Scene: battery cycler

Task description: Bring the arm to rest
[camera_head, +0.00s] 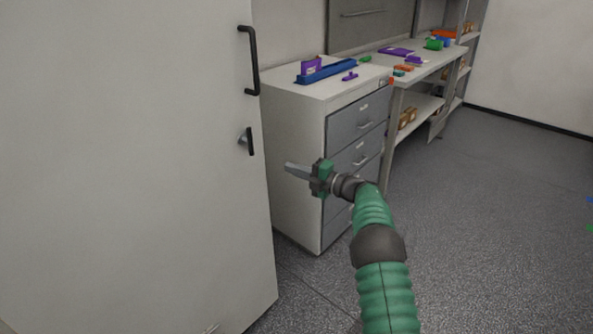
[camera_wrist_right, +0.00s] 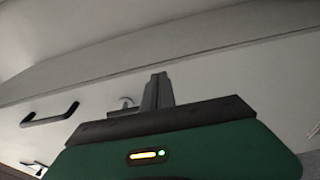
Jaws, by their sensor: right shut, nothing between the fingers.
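My right arm comes in from the bottom of the head view, with green ribbed sleeves. My right gripper (camera_head: 290,167) is shut and empty. It points left toward the edge of a large pale cabinet door (camera_head: 130,150), in front of the side of a drawer unit. In the right wrist view my gripper (camera_wrist_right: 158,80) shows its closed fingers in front of a pale panel. A dark handle (camera_wrist_right: 50,115) and a small latch (camera_wrist_right: 126,103) show to the left of the fingers there. My left gripper is in neither view.
The door carries a black handle (camera_head: 252,62) and a latch (camera_head: 247,141). A grey drawer unit (camera_head: 290,150) stands behind my gripper, with a blue tray (camera_head: 328,72) and purple pieces on top. A workbench continues behind it. The grey floor (camera_head: 500,220) at right is mostly clear.

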